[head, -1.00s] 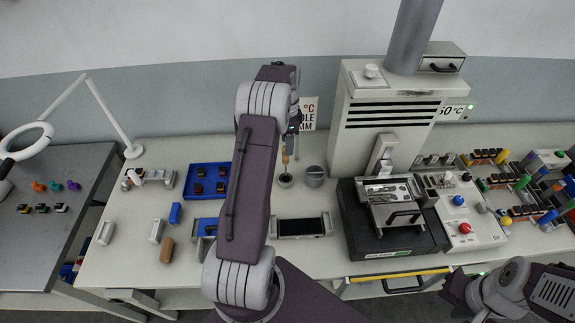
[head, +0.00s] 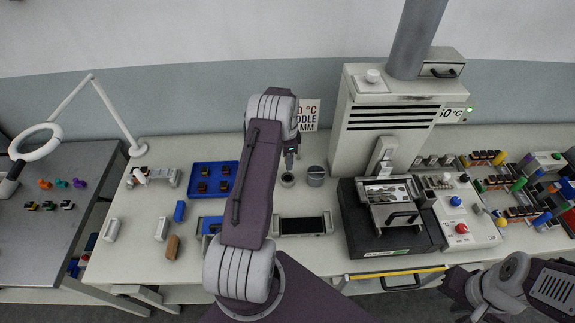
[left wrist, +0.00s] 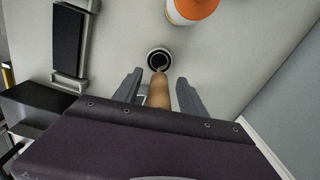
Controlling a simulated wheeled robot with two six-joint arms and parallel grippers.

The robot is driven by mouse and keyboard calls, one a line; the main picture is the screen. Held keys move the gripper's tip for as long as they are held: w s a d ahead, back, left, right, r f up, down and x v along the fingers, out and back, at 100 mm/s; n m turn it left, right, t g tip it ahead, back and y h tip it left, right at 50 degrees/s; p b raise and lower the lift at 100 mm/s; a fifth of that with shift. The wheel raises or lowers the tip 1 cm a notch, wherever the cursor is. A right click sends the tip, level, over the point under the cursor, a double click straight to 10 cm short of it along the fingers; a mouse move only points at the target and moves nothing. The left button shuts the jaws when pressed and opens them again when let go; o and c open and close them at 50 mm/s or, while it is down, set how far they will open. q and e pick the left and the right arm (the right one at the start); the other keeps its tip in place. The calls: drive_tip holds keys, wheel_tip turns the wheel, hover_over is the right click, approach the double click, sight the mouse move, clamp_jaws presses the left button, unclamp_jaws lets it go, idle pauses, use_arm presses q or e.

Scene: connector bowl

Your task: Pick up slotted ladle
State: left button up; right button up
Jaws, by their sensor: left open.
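The slotted ladle's brown handle (left wrist: 159,92) shows in the left wrist view, pointing toward a round dark-mouthed holder (left wrist: 159,60). The ladle's head is not visible. My left gripper (left wrist: 158,82) is open, with one finger on each side of the handle and gaps visible between. In the head view my left gripper (head: 290,158) points down just above the holder (head: 287,180), and the handle is largely hidden there. My right arm is at the lower right of the head view; its fingers cannot be made out.
A grey round pot (head: 316,176) stands right of the holder. An orange-topped white container (left wrist: 190,10) is near it in the left wrist view. The solder machine (head: 388,120) rises to the right. A blue tray (head: 212,178) lies to the left.

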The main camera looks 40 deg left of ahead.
use_arm(q)
drive_tip(key=shift+d, duration=0.15)
clamp_jaws()
